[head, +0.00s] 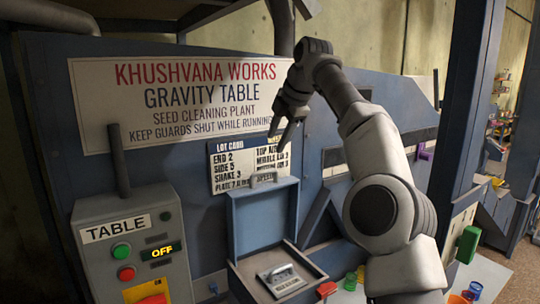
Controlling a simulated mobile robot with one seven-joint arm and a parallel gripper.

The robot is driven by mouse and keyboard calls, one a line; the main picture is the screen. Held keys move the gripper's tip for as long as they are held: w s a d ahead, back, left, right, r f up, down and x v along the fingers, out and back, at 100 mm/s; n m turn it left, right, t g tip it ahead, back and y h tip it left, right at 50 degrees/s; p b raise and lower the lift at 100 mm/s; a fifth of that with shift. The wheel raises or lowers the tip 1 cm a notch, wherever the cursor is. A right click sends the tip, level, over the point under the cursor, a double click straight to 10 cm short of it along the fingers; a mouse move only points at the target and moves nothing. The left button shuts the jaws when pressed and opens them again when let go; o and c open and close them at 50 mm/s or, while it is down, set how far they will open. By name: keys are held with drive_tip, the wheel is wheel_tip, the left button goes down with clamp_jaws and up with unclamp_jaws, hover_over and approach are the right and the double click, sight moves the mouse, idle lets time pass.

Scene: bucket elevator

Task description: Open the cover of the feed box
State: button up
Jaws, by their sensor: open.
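A blue-grey box (237,271) stands low in the middle of the head view. No label naming it the feed box is readable. Its blue cover (262,222) stands upright at the back, with a grey handle (264,179) on its top edge. The box mouth is uncovered and shows a grey plate with a metal handle (282,272) inside. My gripper (279,139) is above the cover, in front of the lot card board, pointing down. Its fingers are apart and empty, clear of the cover handle. My arm hides what is behind the box's right side.
A grey control box (107,236) marked TABLE stands at left, its display reading OFF. A white lot card (228,172) hangs behind the cover. A blue post (465,110) stands at right. Small coloured items lie right of the box, including a red one (326,289).

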drive_tip(key=shift+v, duration=1.4)
drive_tip(key=s+a+f+m+h+b, duration=0.1)
drive_tip(key=s+m+b, duration=0.15)
drive_tip(key=s, duration=0.35)
drive_tip(key=s+a+m+h+b, duration=0.1)
drive_tip(key=s+a+m+h, duration=0.1)
drive_tip(key=s+m, duration=0.35)
drive_tip(key=s+d+f+m+b, duration=0.1)
drive_tip(key=s+d+f+m, duration=0.4)
drive_tip(key=s+f, duration=0.4)
drive_tip(key=s+d+f+m+b, duration=0.1)
drive_tip(key=s+d+f+m, duration=0.5)
drive_tip(key=s+f, duration=0.3)
drive_tip(key=s+d+f+m+b, duration=0.2)
drive_tip(key=s+d+f+m, duration=0.3)
drive_tip(key=s+f, duration=0.4)
drive_tip(key=shift+s+d+f+m+h, duration=0.3)
drive_tip(key=shift+s+d+f+m, duration=0.1)
drive_tip(key=shift+s, duration=0.5)
